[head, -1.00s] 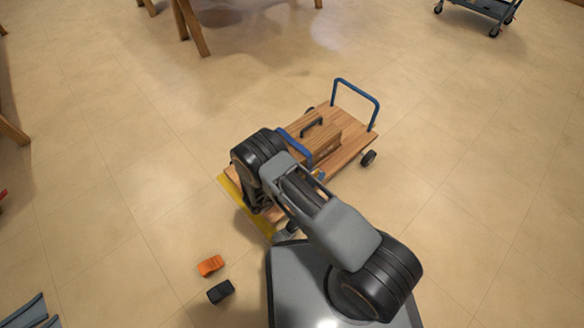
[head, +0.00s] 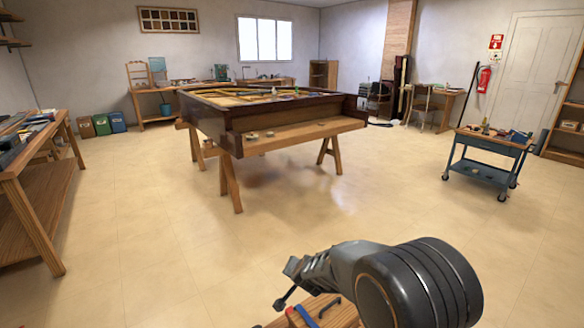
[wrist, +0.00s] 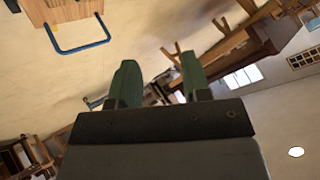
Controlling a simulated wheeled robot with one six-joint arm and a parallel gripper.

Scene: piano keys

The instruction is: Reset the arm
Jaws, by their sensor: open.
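My arm shows at the bottom right of the head view, folded with its dark round joint nearest the camera. In the wrist view my gripper (wrist: 160,80) has two green fingers standing apart with nothing between them. The wooden cart (head: 340,312) is at the bottom edge of the head view, partly hidden by my arm. In the wrist view the cart (wrist: 62,12) and its blue handle (wrist: 80,48) are at the upper left, apart from the fingers.
A piano body (head: 215,125) on wooden trestles stands mid-room. A workbench (head: 35,190) is at the left, and a blue tool trolley (head: 485,172) at the right. The floor (head: 300,215) between my arm and the piano is clear.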

